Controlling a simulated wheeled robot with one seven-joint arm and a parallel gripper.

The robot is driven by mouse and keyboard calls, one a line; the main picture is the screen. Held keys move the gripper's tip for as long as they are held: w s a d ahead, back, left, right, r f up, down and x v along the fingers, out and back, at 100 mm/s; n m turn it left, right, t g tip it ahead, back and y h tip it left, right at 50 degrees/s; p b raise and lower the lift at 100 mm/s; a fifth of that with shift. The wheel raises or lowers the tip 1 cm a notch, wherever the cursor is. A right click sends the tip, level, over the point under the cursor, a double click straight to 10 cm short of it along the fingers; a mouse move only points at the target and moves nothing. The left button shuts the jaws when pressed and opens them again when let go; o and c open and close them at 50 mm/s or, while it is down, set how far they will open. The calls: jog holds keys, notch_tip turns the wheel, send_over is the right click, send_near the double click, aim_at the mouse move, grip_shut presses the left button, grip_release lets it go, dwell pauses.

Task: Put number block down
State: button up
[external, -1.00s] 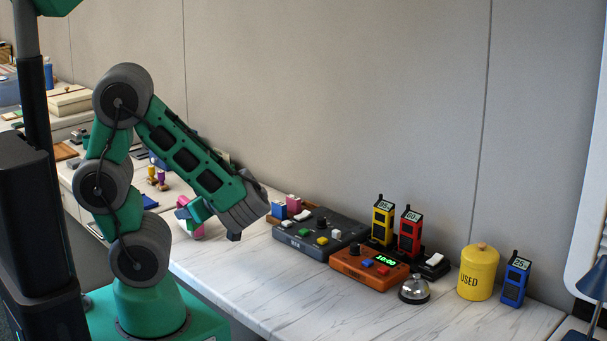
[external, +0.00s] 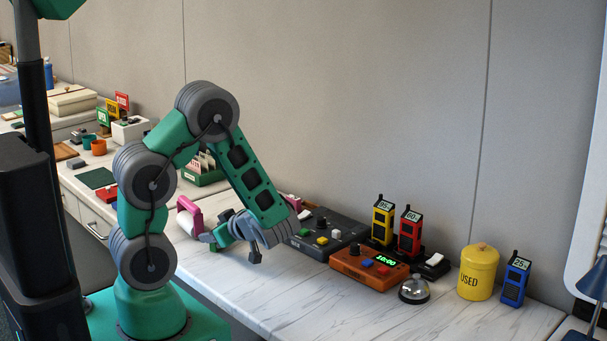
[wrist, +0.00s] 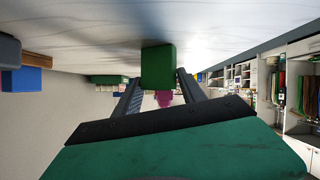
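A plain green block (wrist: 158,67) sits between the two fingertips of my gripper (wrist: 159,76) in the wrist view, with both fingers close along its sides. That view is upside down, with the tabletop at its top, and the block is at or very near this surface. No number shows on the face I see. In the external view my gripper (external: 213,238) is low over the left part of the white counter, pointing left, and the block is hard to make out there. A pink object (external: 189,218) stands just beyond the fingers, and pink also shows behind the block in the wrist view (wrist: 163,98).
A grey control box (external: 325,238) and an orange timer box (external: 366,268) are right of my gripper. A bell (external: 414,289), a yellow canister (external: 478,271) and a blue handset (external: 515,281) stand farther right. The front counter (external: 300,307) is clear.

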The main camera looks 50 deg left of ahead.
jog(key=o, duration=0.4)
jog(key=shift+d+r, duration=0.1)
jog(key=d+r+m+h, duration=0.1)
jog(key=d, duration=0.2)
jog(key=s+d+r+m+h, duration=0.1)
jog(key=d, duration=0.3)
jog(key=d+r+m+h, duration=0.1)
jog(key=d+m, duration=0.1)
jog(key=d, duration=0.2)
jog(key=shift+s+h, duration=0.15)
jog(key=shift+h, duration=0.25)
jog(key=m+h, duration=0.1)
jog(key=d+m+h, duration=0.2)
jog(key=m, duration=0.1)
jog(key=shift+s+f, duration=0.3)
jog(key=shift+s, duration=0.05)
jog(key=s+d+r+m+t+h, duration=0.2)
jog(key=s+d+r+m+h, duration=0.15)
jog(key=d+m+h, duration=0.6)
jog(key=r+y+p, duration=0.1)
jog(key=r, duration=0.1)
jog(key=w+a+r+m+y+p, duration=0.1)
jog(key=r+p, duration=0.1)
jog(key=r, duration=0.1)
jog(key=a+r+m+y+p, duration=0.1)
jog(key=r+p, duration=0.1)
jog(key=shift+w+r+y, duration=0.3)
jog(key=shift+w+y, duration=0.05)
